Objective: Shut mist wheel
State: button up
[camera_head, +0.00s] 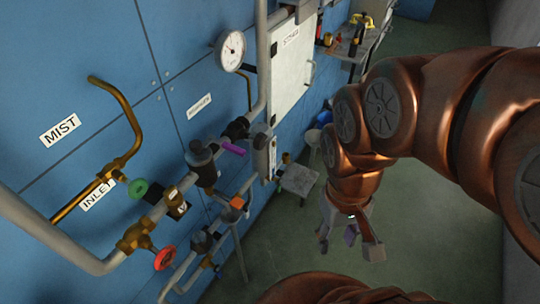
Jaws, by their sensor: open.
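A MIST label (60,130) is on the blue wall at the left, beside a bent brass pipe (128,110). A green handwheel (138,189) sits on the brass valve at the lower end of that pipe, near the INLET label (98,195). A red handwheel (164,258) sits lower, on a brass valve of the thick grey pipe. Whether either wheel is turned open or shut cannot be told. My gripper (348,246) hangs pointing down over the floor, right of the pipework and apart from both wheels. It is open, with nothing seen held.
Grey pipes with several valves, a purple lever (232,147) and an orange-topped fitting (237,203) stand out from the wall. A round gauge (230,50) and a white cabinet (292,72) are higher up. A small stool (299,180) stands behind. Green floor (420,220) is clear at right.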

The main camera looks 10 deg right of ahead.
aim_at(137, 187)
jog(key=u, duration=1)
jog(key=k, duration=0.1)
jog(key=u, duration=0.05)
